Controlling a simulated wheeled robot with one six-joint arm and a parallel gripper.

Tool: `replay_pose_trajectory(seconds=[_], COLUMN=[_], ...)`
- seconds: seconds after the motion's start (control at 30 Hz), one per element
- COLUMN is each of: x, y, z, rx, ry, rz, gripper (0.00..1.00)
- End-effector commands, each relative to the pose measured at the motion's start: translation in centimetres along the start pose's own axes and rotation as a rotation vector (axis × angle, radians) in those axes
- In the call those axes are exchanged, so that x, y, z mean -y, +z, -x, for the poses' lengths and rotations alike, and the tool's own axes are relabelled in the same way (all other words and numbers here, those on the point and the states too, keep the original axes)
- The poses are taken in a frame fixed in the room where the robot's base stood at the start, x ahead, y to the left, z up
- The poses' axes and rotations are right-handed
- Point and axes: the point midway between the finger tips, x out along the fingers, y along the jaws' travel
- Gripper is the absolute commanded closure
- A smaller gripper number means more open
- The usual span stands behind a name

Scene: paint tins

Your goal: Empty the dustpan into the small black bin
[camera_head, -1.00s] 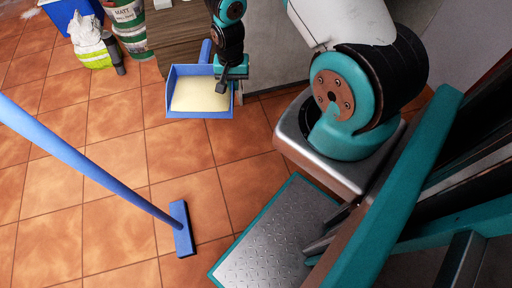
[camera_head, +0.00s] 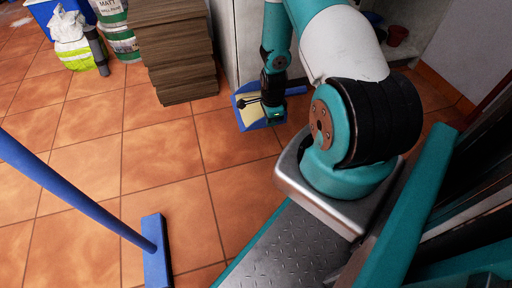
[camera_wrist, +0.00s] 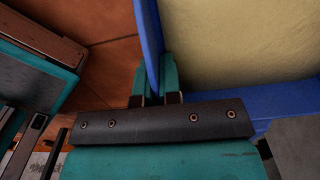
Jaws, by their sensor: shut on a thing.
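The blue dustpan (camera_head: 241,119) hangs from my gripper (camera_head: 275,114) in the head view, partly covered by my arm. Pale cream debris (camera_head: 249,112) lies in it. In the wrist view, my gripper's teal fingers (camera_wrist: 158,88) are shut on the dustpan's upright blue side wall (camera_wrist: 148,38). The cream debris (camera_wrist: 240,40) covers the pan's floor to the right of that wall. A dark round thing (camera_head: 373,18) shows at the upper right beyond my arm; I cannot tell whether it is the small black bin.
A blue broom (camera_head: 157,255) stands at lower left, its handle crossing the left side. A brown stack (camera_head: 178,55), paint tins (camera_head: 122,42) and a white-and-green bag (camera_head: 68,40) stand at the back left. A red pot (camera_head: 397,35) stands back right. Tiled floor between is clear.

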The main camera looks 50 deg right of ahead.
Motion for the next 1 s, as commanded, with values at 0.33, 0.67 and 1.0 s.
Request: replay_pose_trajectory(seconds=[0.33,0.67,1.0], x=[0.0,0.0,0.0], y=[0.0,0.0,0.0], z=[-0.3,-8.2,-15.3], rx=[0.0,0.0,0.0], ry=[-0.001,0.001,-0.001], rz=[-0.005,-0.004,-0.004], gripper=[1.0,1.0,1.0])
